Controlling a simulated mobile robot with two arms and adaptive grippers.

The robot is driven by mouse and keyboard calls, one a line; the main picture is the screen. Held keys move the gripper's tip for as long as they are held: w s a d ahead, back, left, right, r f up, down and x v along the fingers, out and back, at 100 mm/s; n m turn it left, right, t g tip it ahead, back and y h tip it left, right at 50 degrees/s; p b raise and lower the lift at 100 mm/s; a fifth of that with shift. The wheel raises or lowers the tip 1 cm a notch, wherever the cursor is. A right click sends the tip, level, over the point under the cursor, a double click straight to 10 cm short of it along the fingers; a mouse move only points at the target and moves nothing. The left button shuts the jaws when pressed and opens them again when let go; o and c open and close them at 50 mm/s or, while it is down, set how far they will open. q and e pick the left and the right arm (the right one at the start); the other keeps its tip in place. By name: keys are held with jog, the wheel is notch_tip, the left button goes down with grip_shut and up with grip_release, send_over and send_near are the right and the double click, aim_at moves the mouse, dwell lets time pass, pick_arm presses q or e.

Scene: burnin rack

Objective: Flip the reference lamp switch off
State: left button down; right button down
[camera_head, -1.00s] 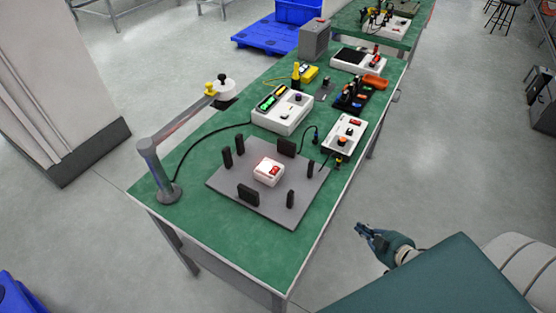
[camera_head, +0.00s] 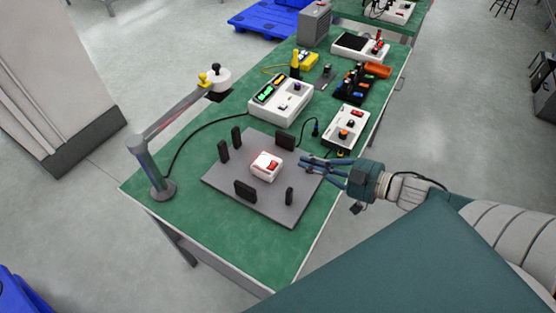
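A small white switch box (camera_head: 258,174) with a red rocker switch (camera_head: 272,165) sits in the middle of a grey plate (camera_head: 222,187) on the green bench. My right gripper (camera_head: 306,165) reaches in from the right over the plate's right edge. Its fingers point left at the box, and a short gap separates them from it. The fingers look slightly apart with nothing between them. A jointed lamp arm (camera_head: 172,116) with a round white head (camera_head: 218,78) stands on the bench's left side. My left gripper is not in view.
Several black upright blocks (camera_head: 245,190) ring the box on the plate. Behind are a white box with an orange knob (camera_head: 344,128), a white meter with a green display (camera_head: 281,103) and a black rack (camera_head: 352,86). The green bench (camera_head: 265,248) is clear in front.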

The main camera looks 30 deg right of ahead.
send_over(273, 165)
jog(key=s, duration=0.2)
notch_tip(273, 165, down, 2)
jog(key=f, duration=0.1)
jog(key=d+f, duration=0.1)
jog(key=f, duration=0.1)
jog(key=shift+w+f, duration=0.1)
jog(key=shift+w, duration=0.1)
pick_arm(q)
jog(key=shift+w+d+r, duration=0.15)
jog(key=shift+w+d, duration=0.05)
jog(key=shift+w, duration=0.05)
pick_arm(e)
jog(key=shift+f, duration=0.65)
jog(key=shift+f, duration=0.1)
